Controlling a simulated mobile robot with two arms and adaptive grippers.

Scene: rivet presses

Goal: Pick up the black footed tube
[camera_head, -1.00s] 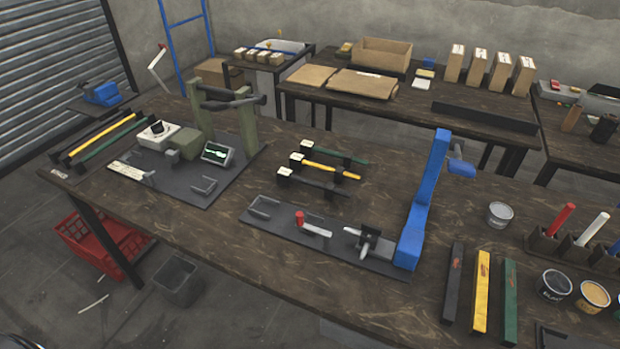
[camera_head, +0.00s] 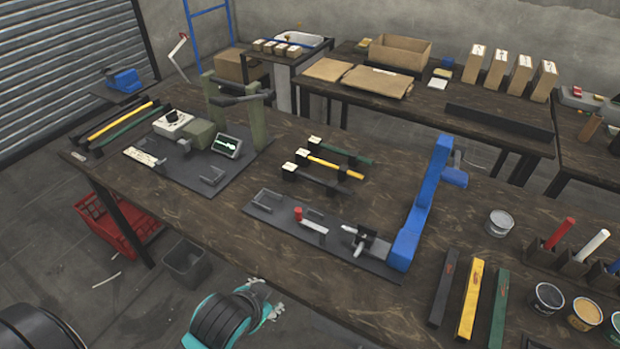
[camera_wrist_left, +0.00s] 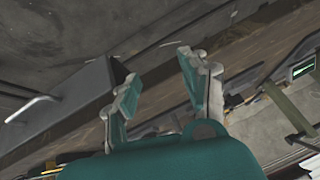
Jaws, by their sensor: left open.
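The black footed tube (camera_head: 318,181) lies in the middle of the long wooden table in the head view, the nearest of three tubes with pale square ends. The yellow tube (camera_head: 337,167) and the green tube (camera_head: 347,156) lie just behind it. My left gripper (camera_head: 272,303) is low in the head view, in front of the table's front edge and well apart from the black tube. In the left wrist view it is open (camera_wrist_left: 155,78) with nothing between its fingers. The tube cannot be made out in the wrist view. My right gripper is not in view.
A dark plate with a blue press (camera_head: 420,205) stands between the front edge and the tubes. A green press (camera_head: 260,122) is to the left. Black, yellow (camera_head: 470,300) and green bars lie at right. A grey bin (camera_head: 187,263) and red crate (camera_head: 115,225) are on the floor.

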